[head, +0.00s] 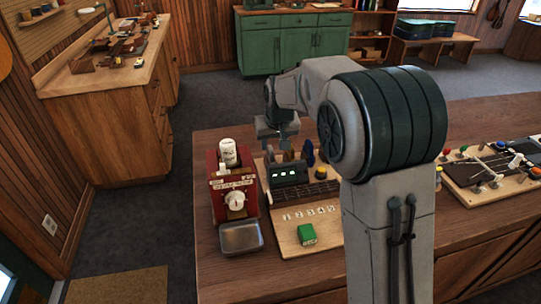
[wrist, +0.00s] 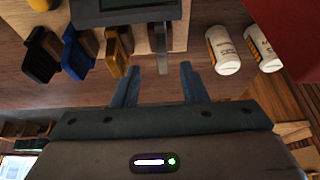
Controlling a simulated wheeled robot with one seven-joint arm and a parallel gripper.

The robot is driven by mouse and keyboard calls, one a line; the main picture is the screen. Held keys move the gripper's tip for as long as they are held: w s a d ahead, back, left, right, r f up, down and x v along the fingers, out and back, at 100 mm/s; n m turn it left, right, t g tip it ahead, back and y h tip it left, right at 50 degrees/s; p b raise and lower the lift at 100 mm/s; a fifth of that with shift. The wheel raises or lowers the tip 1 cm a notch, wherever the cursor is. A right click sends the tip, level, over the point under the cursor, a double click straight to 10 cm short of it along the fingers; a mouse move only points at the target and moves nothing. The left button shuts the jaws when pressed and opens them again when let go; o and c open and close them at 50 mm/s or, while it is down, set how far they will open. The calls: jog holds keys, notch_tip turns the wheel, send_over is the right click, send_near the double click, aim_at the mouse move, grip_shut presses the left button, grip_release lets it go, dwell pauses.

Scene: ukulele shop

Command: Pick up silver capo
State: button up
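The silver capo (wrist: 160,47) stands at the board's edge in the wrist view, a narrow grey upright bar. My gripper (wrist: 160,71) is open, with its two fingers spread to either side of the capo's near end. I see no finger touching it. A gold capo (wrist: 117,55), a blue capo (wrist: 77,55) and a black capo (wrist: 41,58) stand in a row to its left. In the head view my gripper (head: 281,140) is above the back of the wooden board, and the silver capo cannot be clearly made out.
Two white bottles (wrist: 222,50) are right of my gripper in the wrist view. In the head view a red box with a knob (head: 232,190) stands left of the board (head: 292,242), which carries a dark display device (head: 288,173) and a green block (head: 307,235).

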aim_at(271, 149)
jog(key=shift+a+p+x, duration=0.2)
jog(key=shift+p+x, duration=0.7)
jog(key=shift+x, duration=2)
jog(key=shift+w+r, duration=0.1)
jog(key=shift+w, duration=0.05)
grip_shut()
